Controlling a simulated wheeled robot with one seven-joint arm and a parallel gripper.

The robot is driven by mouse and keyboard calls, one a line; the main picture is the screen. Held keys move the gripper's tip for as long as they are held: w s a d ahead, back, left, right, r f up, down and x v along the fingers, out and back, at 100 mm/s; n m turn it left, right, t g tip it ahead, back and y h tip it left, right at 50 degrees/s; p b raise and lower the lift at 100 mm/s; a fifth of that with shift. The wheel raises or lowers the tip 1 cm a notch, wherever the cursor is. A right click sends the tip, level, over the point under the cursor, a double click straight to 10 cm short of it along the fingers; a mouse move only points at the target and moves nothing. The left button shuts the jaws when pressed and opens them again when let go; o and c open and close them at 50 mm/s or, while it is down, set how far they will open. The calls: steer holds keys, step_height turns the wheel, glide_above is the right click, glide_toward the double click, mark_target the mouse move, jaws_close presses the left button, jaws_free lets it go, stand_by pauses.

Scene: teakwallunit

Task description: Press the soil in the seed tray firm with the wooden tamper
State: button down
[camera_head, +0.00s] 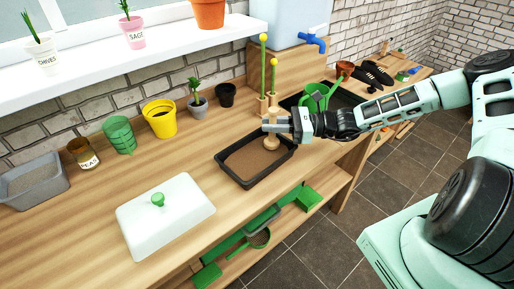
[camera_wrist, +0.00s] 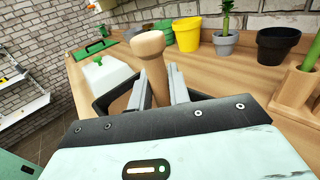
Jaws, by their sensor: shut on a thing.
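The black seed tray (camera_head: 233,177) sits on the wooden bench with brown soil (camera_head: 255,160) in it. My gripper (camera_head: 277,126) is over the tray's far right part and is shut on the wooden tamper (camera_head: 271,143). The tamper is about upright, its round base over the soil. I cannot tell whether the base touches the soil. In the wrist view the tamper (camera_wrist: 152,62) stands between the fingers (camera_wrist: 160,92), its rounded top above them. The tray's rim (camera_wrist: 100,107) shows partly behind my gripper, which hides most of the soil.
A white lid (camera_head: 165,218) with a green knob lies left of the tray. A yellow pot (camera_head: 161,121), grey plant pot (camera_head: 198,108) and black pot (camera_head: 226,96) stand behind. A wooden stand (camera_head: 263,106) and green watering can (camera_head: 316,97) are close to my gripper.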

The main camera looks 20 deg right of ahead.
mark_target(273, 109)
steer(key=shift+r, duration=0.2)
step_height(273, 109, up, 7)
steer(key=p, duration=0.6)
steer(key=shift+p, duration=0.35)
steer(key=shift+f, duration=0.1)
